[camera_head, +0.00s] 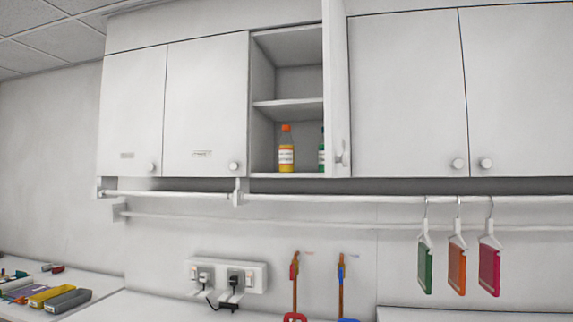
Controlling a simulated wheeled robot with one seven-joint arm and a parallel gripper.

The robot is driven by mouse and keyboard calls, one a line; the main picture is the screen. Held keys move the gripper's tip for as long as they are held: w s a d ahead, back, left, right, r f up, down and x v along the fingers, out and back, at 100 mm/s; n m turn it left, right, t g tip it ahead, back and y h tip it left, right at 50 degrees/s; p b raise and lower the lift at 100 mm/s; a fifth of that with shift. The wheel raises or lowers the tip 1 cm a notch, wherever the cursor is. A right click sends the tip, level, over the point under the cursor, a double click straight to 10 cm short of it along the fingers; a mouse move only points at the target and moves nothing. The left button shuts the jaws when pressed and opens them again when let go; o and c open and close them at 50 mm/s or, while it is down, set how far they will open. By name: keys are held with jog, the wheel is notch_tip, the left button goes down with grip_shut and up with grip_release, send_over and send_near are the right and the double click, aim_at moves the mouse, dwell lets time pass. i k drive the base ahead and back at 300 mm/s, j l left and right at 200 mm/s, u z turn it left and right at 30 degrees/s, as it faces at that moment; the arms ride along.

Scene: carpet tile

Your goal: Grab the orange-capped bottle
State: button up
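The orange-capped bottle (286,150) stands upright on the bottom shelf (262,174) of an open wall cabinet. It has a white label and a yellow lower part. A green bottle (322,152) stands to its right on the same shelf, partly hidden by the open cabinet door (336,100). My gripper is not in view.
Closed cabinet doors flank the open section (207,100). Below the cabinets runs a rail (330,199) with several hanging coloured boards (457,268) at right. A wall socket (228,275) and two handled tools (295,285) are lower. Counters with coloured items (68,299) are at left.

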aim_at(285, 144)
jog(key=i+j, duration=0.2)
jog(key=i, duration=0.25)
jog(key=i+j, duration=0.2)
jog(key=i, duration=0.25)
